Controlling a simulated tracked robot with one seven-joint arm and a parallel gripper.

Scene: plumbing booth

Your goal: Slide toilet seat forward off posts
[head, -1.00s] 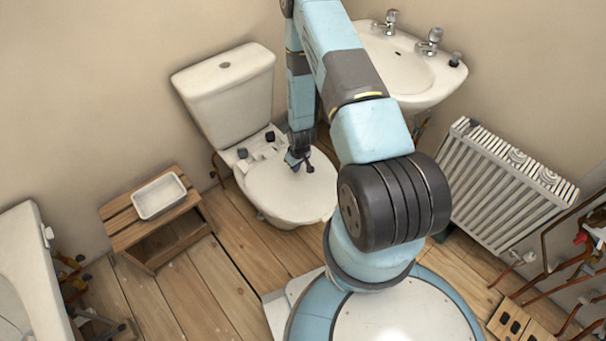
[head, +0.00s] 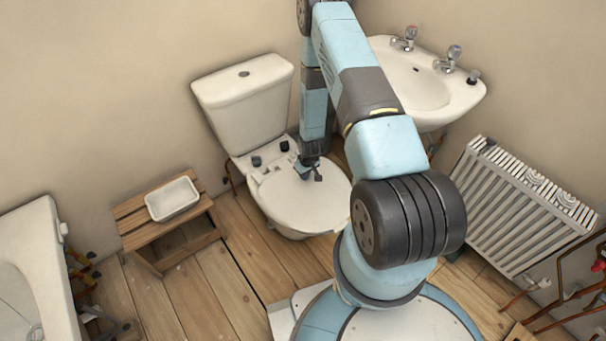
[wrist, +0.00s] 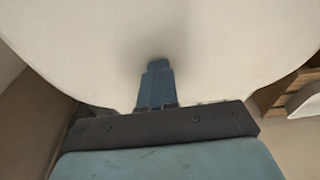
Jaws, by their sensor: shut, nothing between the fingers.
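The white toilet seat (head: 305,208) lies flat over the bowl of the toilet, and it fills most of the wrist view (wrist: 235,50). Two dark fittings (head: 257,161) stand behind it on the rear ledge, in front of the cistern (head: 243,105). Whether they are the posts, and whether the seat is still around any post, I cannot tell. My gripper (head: 314,176) points down over the rear part of the seat. Its fingers (wrist: 155,80) are shut and empty, close to the white surface. Contact with the seat is unclear.
A washbasin (head: 425,85) hangs behind my arm on the right, with a radiator (head: 515,205) further right. A wooden stool (head: 140,238) with a white tray (head: 172,199) stands left of the toilet. A bathtub (head: 35,250) is at far left. Floorboards in front are partly clear.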

